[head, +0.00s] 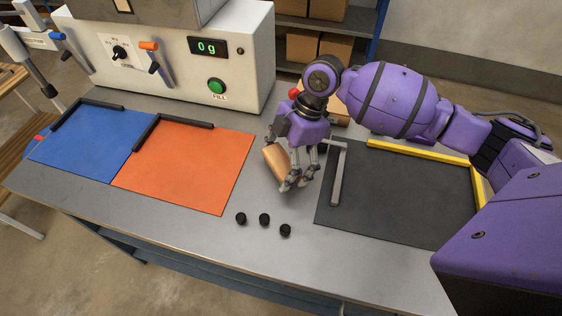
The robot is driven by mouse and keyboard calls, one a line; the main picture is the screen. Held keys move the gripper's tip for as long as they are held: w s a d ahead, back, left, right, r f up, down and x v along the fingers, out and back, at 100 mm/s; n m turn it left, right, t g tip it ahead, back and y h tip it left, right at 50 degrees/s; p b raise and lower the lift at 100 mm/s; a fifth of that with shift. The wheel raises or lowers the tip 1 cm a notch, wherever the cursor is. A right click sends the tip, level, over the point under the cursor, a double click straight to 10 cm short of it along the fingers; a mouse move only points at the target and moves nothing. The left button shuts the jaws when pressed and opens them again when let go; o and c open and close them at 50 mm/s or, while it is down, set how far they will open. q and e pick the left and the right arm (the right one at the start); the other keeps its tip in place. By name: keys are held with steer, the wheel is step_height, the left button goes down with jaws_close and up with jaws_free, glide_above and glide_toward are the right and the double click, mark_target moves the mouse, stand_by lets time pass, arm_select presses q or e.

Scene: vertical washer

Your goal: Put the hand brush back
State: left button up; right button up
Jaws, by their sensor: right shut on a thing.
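My right gripper (293,182) points down over the grey bench, between the orange mat and the black mat. It is shut on a tan, wood-coloured block-like piece (275,160), which looks like the hand brush. The piece sticks out on the left side of the fingers and is tilted; the fingers hide part of it. I cannot see any bristles, and I cannot tell whether it touches the bench. My left gripper is not in view.
A white filling machine (180,65) reading "0 g" stands at the back left. Blue (90,143) and orange (185,165) mats lie left. A black mat (400,195) with a grey bar (339,175) and yellow edging (418,152) lies right. Black knobs (264,219) sit in front.

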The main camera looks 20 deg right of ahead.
steer(key=shift+f, duration=0.1)
steer(key=o, duration=1.3)
steer(key=shift+c, duration=0.2)
steer(key=v, duration=1.2)
steer(key=shift+a, duration=0.1)
